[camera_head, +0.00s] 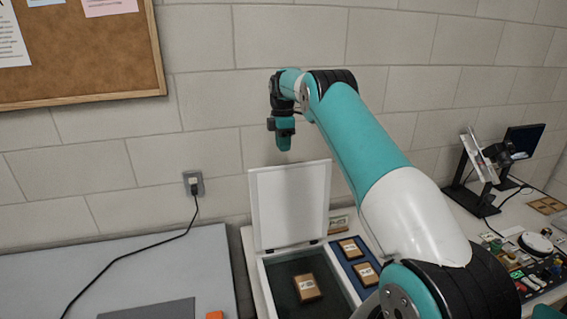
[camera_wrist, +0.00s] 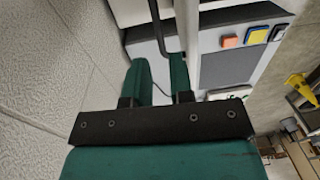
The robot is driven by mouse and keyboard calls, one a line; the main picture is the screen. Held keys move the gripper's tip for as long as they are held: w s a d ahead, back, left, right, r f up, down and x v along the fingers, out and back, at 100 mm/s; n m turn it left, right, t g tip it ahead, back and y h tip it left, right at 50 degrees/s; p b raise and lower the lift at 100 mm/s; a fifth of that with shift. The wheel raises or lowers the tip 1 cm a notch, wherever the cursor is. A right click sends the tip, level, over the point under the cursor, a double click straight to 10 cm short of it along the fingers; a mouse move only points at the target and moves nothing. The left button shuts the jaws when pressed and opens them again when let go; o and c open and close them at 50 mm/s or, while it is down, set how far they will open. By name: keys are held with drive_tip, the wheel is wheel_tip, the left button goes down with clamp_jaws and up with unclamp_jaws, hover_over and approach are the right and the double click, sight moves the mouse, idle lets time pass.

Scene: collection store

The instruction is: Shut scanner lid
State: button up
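The scanner's white lid (camera_head: 290,205) stands raised, nearly upright, at the back of the scanner in the head view. The scanner's base (camera_head: 262,285) has a dark bed, with a small brown labelled piece (camera_head: 307,288) lying on it. My gripper (camera_head: 284,143) is just above the lid's top edge in the head view, pointing down. In the wrist view my gripper (camera_wrist: 160,75) shows two green fingers with a gap between them and nothing clearly held. I cannot tell whether a finger touches the lid.
A blue tray (camera_head: 352,264) with two brown pieces lies right of the scanner. A wall outlet (camera_head: 194,184) is behind. A stand (camera_head: 478,165) and cluttered small items are at far right.

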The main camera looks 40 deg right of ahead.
drive_tip(key=shift+s+a+f+p, duration=0.1)
drive_tip(key=shift+f+p, duration=0.4)
drive_tip(key=shift+f, duration=1)
drive_tip(key=shift+s+a+f+p, duration=0.1)
drive_tip(key=shift+f+p, duration=0.35)
drive_tip(key=shift+f, duration=1)
clamp_jaws()
